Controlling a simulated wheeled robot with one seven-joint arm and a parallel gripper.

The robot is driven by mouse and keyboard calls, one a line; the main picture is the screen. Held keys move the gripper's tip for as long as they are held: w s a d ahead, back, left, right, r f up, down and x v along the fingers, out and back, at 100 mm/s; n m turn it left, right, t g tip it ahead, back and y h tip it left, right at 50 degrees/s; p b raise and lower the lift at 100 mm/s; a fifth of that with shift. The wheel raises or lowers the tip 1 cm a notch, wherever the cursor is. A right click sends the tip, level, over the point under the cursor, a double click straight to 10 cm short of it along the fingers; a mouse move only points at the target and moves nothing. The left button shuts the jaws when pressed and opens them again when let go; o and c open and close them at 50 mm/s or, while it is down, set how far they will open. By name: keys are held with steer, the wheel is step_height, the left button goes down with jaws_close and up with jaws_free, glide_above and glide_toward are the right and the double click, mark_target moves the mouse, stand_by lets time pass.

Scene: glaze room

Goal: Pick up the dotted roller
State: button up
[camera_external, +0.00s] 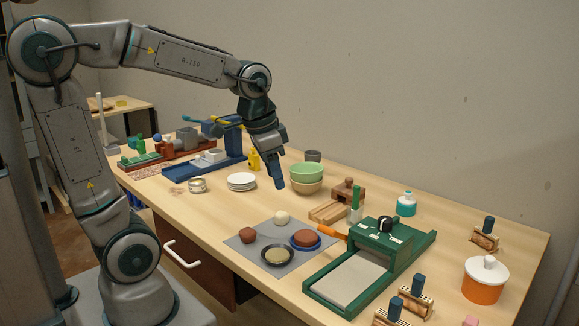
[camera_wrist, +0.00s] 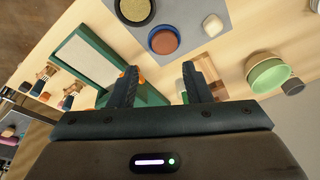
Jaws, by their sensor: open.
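Several small wooden rollers with dark blue upright handles stand at the right of the table in the external view. The front-right one (camera_external: 416,302) seems to carry dark spots, so it looks like the dotted roller. Another (camera_external: 389,318) beside it, cut by the frame's bottom edge, looks striped, and a third (camera_external: 485,241) farther back has a wavy-looking pattern. In the wrist view, rollers show small at the far left (camera_wrist: 47,73); their patterns are hard to tell. My gripper (camera_external: 280,184) hangs above the middle of the table, open and empty, well left of the rollers; its fingers also show in the wrist view (camera_wrist: 160,75).
A green slab press (camera_external: 422,243) stands between my gripper and the front rollers. A white-lidded orange jar (camera_external: 484,289) is right of them. A grey mat (camera_external: 243,243) with clay balls and dishes lies below left; stacked bowls (camera_external: 307,173) stand near my gripper.

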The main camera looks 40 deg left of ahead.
steer(key=w+d+f+m+h+b, duration=0.1)
steer(key=w+d+m, duration=0.1)
steer(key=d, duration=0.3)
steer(key=w+d+m+g+b, duration=0.1)
steer(key=w+d+m, duration=0.1)
steer(key=d, duration=0.3)
steer(key=w+d+f+m+h+b, duration=0.1)
steer(key=w+d+m, duration=0.15)
steer(key=d, duration=0.25)
steer(key=m+g+h+b, duration=0.2)
steer(key=m+b, duration=0.1)
steer(key=m, duration=0.3)
glide_toward(419, 296)
steer(key=d+f, duration=0.1)
steer(key=w+f, duration=0.1)
steer(key=f, duration=0.1)
steer(key=shift+d, duration=0.4)
steer(key=shift+s+x, duration=0.15)
steer(key=shift+x, duration=1.25)
steer(key=shift+s+x, duration=0.15)
steer(key=shift+x, duration=1.25)
steer(key=shift+a, duration=0.1)
jaws_close()
